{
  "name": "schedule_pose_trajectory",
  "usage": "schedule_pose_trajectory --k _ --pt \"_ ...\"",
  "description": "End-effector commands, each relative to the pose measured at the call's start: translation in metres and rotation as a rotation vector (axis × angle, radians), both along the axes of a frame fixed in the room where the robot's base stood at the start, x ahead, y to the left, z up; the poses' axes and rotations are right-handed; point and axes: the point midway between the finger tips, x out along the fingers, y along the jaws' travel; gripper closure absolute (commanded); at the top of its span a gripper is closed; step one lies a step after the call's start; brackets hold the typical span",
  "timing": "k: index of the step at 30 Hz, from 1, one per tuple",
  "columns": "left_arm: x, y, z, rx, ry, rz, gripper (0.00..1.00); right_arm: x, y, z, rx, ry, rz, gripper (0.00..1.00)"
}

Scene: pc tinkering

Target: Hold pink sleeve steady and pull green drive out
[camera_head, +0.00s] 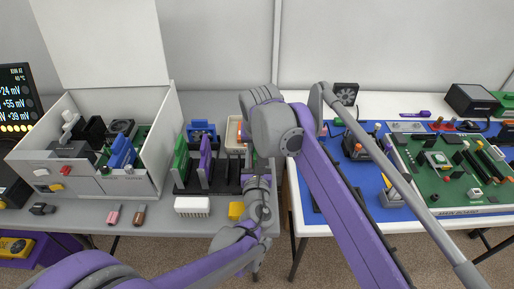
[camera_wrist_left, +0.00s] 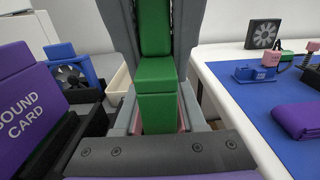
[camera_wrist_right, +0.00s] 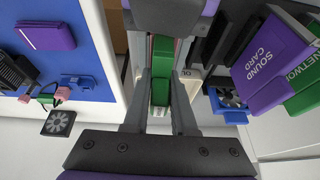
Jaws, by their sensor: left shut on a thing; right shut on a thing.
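The green drive (camera_wrist_left: 157,108) shows as a long upright green block in the left wrist view, and it also shows in the right wrist view (camera_wrist_right: 161,72). My right gripper (camera_wrist_right: 160,95) is shut on the green drive, with a pale end piece at the drive's tip. The pink sleeve (camera_wrist_left: 183,116) shows only as a thin pink edge beside the green. My left gripper (camera_wrist_left: 157,122) is shut around the sleeve there. How far the drive sits inside the sleeve is hidden.
A black slotted rack holds a green network card (camera_head: 181,160) and a purple sound card (camera_head: 205,157). A white open case (camera_head: 95,185) stands left. A beige bin (camera_head: 234,136) is behind my grippers. A blue mat (camera_head: 372,190) with parts covers the right table, beyond a gap.

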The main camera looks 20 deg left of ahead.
Motion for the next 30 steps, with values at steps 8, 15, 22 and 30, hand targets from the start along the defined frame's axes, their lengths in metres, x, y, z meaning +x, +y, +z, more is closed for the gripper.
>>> schedule_pose_trajectory --k 8,15,22,30 --pt "0.0 0.0 0.0 0.0 0.0 0.0 1.0 0.0 0.0 0.004 0.0 0.0 0.0 1.0" --pt "0.0 0.0 0.0 0.0 0.0 0.0 1.0 0.0 0.0 0.01 0.0 0.0 0.0 1.0" --pt "0.0 0.0 0.0 0.0 0.0 0.0 1.0 0.0 0.0 0.014 0.0 0.0 0.0 1.0" --pt "0.0 0.0 0.0 0.0 0.0 0.0 1.0 0.0 0.0 0.03 0.0 0.0 0.001 1.0"
